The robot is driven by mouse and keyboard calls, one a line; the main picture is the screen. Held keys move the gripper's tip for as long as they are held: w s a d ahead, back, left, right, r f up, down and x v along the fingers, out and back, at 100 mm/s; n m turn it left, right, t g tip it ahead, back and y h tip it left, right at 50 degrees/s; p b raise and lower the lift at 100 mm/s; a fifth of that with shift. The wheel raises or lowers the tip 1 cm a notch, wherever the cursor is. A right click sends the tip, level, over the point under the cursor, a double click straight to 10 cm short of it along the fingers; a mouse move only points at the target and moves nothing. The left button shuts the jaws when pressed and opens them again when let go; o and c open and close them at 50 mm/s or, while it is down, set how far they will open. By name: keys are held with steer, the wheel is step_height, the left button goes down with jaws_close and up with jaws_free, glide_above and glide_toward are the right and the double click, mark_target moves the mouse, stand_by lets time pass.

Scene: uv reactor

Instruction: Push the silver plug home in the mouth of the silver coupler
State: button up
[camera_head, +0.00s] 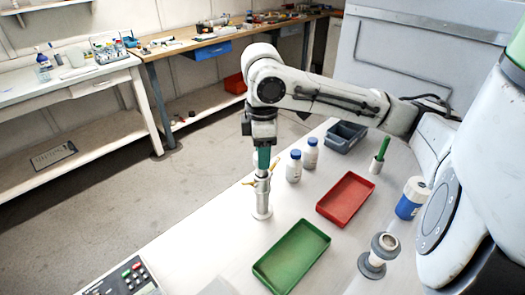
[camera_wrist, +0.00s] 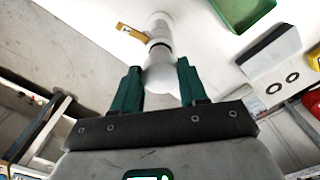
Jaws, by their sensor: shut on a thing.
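My gripper (camera_head: 263,160) points down over the silver coupler (camera_head: 262,198), which stands upright on the bench with yellow levers at its upper part. In the wrist view, my gripper's green fingers (camera_wrist: 158,75) are shut on the pale silver plug (camera_wrist: 161,77). The plug lines up with the coupler (camera_wrist: 160,24), and a dark ring shows where the two meet. One yellow lever (camera_wrist: 132,33) sticks out to the left there. In the head view the fingers mostly hide the plug. I cannot tell how deep the plug sits in the mouth.
Two white bottles with blue caps (camera_head: 294,167) stand just right of the coupler. A green tray (camera_head: 292,257) and a red tray (camera_head: 346,199) lie nearer and to the right. A grey flanged part (camera_head: 378,257) stands at the right. The bench left of the coupler ends close by.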

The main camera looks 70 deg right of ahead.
steer(key=shift+f+b, duration=1.2)
steer(key=shift+f, duration=0.55)
steer(key=o, duration=1.1)
steer(key=shift+o, duration=0.2)
step_height(320, 180, up, 11)
steer(key=shift+f+p, duration=0.1)
steer(key=shift+p, duration=0.3)
